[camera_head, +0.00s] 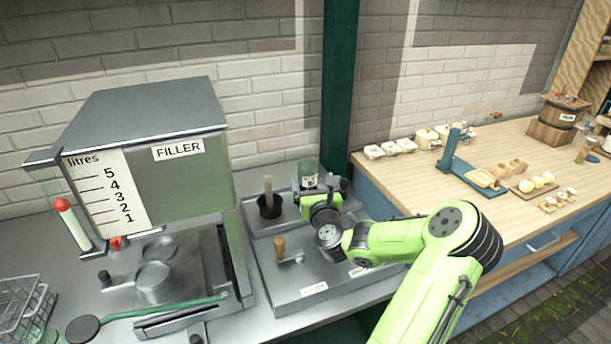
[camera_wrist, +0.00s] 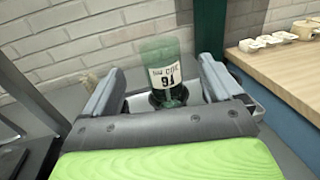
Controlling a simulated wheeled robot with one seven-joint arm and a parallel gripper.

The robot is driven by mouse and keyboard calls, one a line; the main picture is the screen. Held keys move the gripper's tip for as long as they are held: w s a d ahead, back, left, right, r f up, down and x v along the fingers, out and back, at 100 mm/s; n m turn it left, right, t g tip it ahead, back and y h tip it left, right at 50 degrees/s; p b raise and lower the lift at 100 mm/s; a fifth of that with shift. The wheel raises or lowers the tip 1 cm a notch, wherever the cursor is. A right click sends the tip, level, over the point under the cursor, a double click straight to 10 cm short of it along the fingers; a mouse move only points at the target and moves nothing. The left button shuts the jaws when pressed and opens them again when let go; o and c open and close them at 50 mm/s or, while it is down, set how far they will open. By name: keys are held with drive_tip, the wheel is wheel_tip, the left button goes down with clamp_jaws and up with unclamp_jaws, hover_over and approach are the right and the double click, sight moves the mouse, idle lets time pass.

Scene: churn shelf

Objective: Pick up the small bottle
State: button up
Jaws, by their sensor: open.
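The small bottle is green glass with a white label. In the wrist view the bottle (camera_wrist: 163,62) stands upright between the two fingers of my gripper (camera_wrist: 158,92), which are open with a gap on each side. Its lower part is partly hidden by the gripper body. In the head view the bottle (camera_head: 308,172) shows just behind my gripper (camera_head: 318,190), at the back of the steel counter near the green post. I cannot tell whether either finger touches it.
A dark pot with a wooden handle (camera_head: 269,203) stands left of the bottle. The steel FILLER tank (camera_head: 160,150) is farther left. A green post (camera_head: 339,90) rises close behind. A wooden table (camera_head: 420,185) with small dishes is at right.

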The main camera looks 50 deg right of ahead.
sight(307, 167)
drive_tip(key=x, duration=0.8)
drive_tip(key=shift+w+d+f, duration=0.1)
drive_tip(key=shift+w+f, duration=0.05)
drive_tip(key=shift+c, duration=0.3)
drive_tip(key=c, duration=1.1)
wheel_tip(307, 167, up, 10)
drive_tip(key=p, duration=0.4)
drive_tip(key=shift+p, duration=0.3)
wheel_tip(307, 167, up, 13)
drive_tip(key=p, duration=1.4)
